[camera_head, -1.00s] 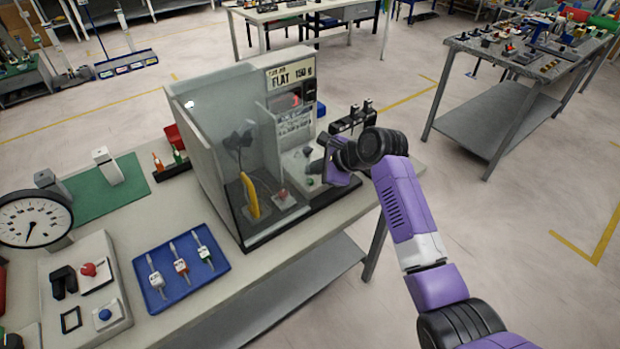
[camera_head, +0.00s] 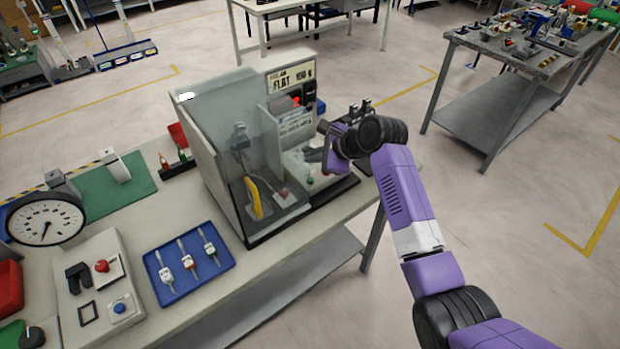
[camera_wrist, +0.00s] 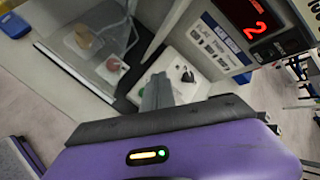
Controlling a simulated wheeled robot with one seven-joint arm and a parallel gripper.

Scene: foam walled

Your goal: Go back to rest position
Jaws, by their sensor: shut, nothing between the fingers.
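My gripper (camera_wrist: 157,92) shows in the wrist view with its grey fingers together and nothing between them. It is in front of the foam-walled machine's control side, near a panel with a small black knob (camera_wrist: 187,75); I cannot tell whether it touches anything. In the head view my purple arm reaches in from the lower right, and the gripper end is at the right side of the foam-walled machine (camera_head: 215,160), its fingertips partly hidden. A red digit shows on the machine's display (camera_wrist: 252,22).
A blue tray (camera_head: 163,293) with several labelled tools lies on the bench. A round dial (camera_head: 45,219) and a button panel (camera_head: 75,325) stand at the left. A grey table (camera_head: 470,105) stands at the back right. Open floor (camera_head: 530,250) lies to the right.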

